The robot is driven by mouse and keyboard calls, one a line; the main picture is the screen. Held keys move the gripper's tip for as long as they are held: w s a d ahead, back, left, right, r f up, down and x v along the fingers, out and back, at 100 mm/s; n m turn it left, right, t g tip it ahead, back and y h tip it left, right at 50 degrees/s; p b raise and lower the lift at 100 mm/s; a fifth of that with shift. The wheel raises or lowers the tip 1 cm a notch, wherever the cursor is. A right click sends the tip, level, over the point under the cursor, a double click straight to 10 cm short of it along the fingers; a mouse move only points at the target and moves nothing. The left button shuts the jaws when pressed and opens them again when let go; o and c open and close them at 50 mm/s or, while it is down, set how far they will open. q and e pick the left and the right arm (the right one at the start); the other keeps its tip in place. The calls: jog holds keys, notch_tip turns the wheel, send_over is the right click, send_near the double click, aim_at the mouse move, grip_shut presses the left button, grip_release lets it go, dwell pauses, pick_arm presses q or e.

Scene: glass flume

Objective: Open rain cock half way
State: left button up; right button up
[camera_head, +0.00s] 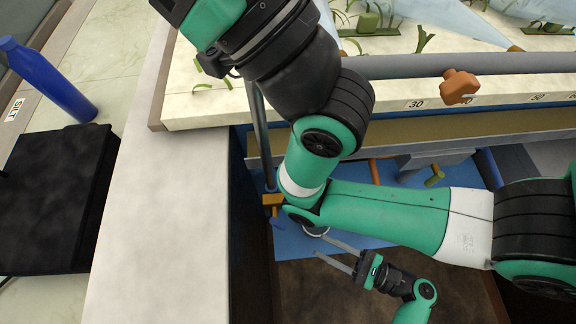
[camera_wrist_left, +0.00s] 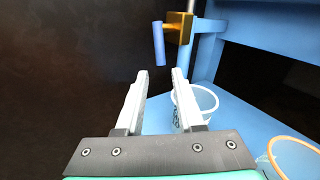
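A brass cock (camera_head: 272,199) with a blue lever (camera_head: 278,217) sits on an upright pipe near the corner of the flume stand. In the left wrist view the brass cock (camera_wrist_left: 179,27) is at the top, with its blue lever (camera_wrist_left: 159,44) hanging down roughly along the pipe. My left gripper (camera_head: 330,249) is open and empty. Its fingers point toward the cock but stay apart from it; they also show in the left wrist view (camera_wrist_left: 160,85). No label on the cock is readable. My right gripper is not in view.
A clear cup (camera_wrist_left: 196,101) stands on the blue shelf (camera_wrist_left: 240,122), just beyond my left fingers. An orange-rimmed cup (camera_wrist_left: 292,157) is at lower right. A blue bottle (camera_head: 47,80) stands left.

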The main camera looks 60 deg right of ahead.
aim_at(283, 227)
pick_arm(q)
jog(key=w, duration=1.2)
jog(key=shift+r, duration=0.1)
grip_shut()
dwell(1.0)
